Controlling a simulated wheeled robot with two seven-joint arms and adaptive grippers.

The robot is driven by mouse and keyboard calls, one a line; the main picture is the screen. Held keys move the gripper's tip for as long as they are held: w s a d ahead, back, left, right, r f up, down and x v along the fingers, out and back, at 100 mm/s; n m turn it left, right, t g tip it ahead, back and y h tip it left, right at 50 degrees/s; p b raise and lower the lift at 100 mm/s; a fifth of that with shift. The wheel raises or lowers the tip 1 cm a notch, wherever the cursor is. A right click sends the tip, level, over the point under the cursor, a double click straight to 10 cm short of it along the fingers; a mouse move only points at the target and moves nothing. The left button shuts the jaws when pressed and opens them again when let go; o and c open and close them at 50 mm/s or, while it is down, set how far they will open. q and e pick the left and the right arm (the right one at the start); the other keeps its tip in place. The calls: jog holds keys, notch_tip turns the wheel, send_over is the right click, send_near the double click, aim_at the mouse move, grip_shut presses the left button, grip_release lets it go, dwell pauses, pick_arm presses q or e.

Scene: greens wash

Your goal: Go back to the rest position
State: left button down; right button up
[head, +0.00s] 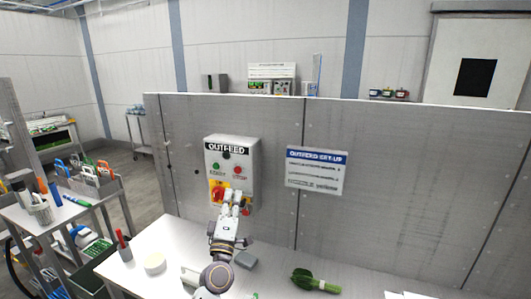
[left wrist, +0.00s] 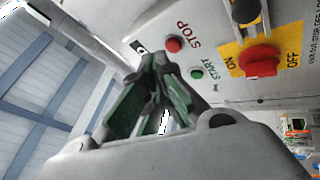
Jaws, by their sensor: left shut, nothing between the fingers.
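My left gripper (head: 232,196) is raised in front of the OUTFEED control box (head: 242,151), near its lower part. The box hangs on a grey partition and has a green START button (head: 216,166), a red STOP button (head: 238,170) and a red rotary switch on a yellow plate (head: 215,191). In the left wrist view the green-padded fingers (left wrist: 160,75) are closed together and empty, close to the box face. The STOP button (left wrist: 173,45), START button (left wrist: 196,74) and red switch (left wrist: 260,61) show beyond them. I cannot tell whether the fingertips touch the box. My right gripper is not in view.
The grey partition (head: 400,170) stands behind the white table (head: 275,277). A tool cart (head: 60,212) stands at left.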

pick_arm(q)
jog(key=s+d+f+m+g+h, duration=0.1)
jog(key=s+f+m+g+h, duration=0.1)
jog(key=s+f+m+g, duration=0.65)
jog(key=s+d+f+m+g+h, duration=0.1)
jog(key=s+f+m+g+h, duration=0.3)
jog(key=f, duration=0.8)
jog(key=s+a+f+m+g+y, duration=0.1)
jog(key=s+a+f+g+y, duration=0.3)
jog(key=s, duration=0.3)
jog(key=s+a+f+m+g+y, duration=0.1)
jog(key=s+a+f, duration=0.35)
jog(key=s, duration=0.25)
jog(key=s+a+f+m+g+y, duration=0.1)
jog(key=s+a+f+g+y, duration=0.3)
jog(key=s, duration=0.3)
notch_tip(320, 180, down, 31)
jog(key=s+a, duration=0.1)
jog(key=s, duration=0.2)
jog(key=s+a+f, duration=0.2)
jog(key=s+f, duration=0.8)
jog(key=s, duration=0.1)
jog(key=s+a+f+g, duration=0.1)
jog(key=s+a+f, duration=0.1)
jog(key=s+f, duration=0.8)
jog(key=shift+s+a+f+h, duration=0.2)
jog(key=shift+s+f+h, duration=0.1)
jog(key=shift+s, duration=0.35)
jog(key=shift+m, duration=0.25)
